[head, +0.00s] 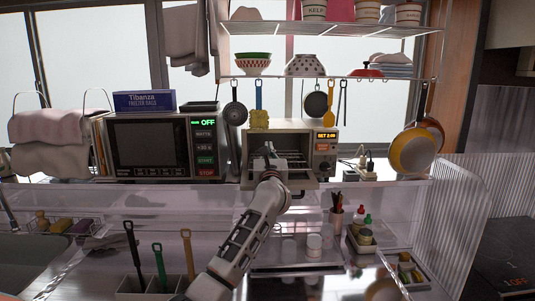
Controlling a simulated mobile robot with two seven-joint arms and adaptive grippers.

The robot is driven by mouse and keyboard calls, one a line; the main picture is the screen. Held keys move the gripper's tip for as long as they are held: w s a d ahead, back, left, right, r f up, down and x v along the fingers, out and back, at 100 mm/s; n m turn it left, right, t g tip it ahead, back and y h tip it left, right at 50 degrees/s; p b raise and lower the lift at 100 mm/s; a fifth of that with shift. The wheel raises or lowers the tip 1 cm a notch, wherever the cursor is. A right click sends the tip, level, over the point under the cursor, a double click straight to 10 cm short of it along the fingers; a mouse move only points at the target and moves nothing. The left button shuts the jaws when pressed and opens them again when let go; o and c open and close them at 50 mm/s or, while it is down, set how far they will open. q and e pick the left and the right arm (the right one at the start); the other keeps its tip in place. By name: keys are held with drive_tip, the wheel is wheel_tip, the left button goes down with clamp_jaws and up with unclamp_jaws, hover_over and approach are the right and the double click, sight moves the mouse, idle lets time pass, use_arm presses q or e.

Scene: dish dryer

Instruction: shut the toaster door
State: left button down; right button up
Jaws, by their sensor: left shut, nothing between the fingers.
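The toaster (325,160) is a small oven on the counter, right of the microwave, with a lit orange display. Its door (306,186) appears to be folded down in front of the opening, partly hidden behind my left arm. My left gripper (268,149) is at the toaster's open front, above the lowered door, shut and empty. Whether it touches the toaster or the door cannot be told. My right gripper is not in view.
A microwave (148,146) with a blue box (145,101) on top stands left of the toaster. Pans and utensils hang from a shelf rail above. A clear partition (130,205) runs along the counter's front. A utensil holder (131,284) and small jars stand nearer.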

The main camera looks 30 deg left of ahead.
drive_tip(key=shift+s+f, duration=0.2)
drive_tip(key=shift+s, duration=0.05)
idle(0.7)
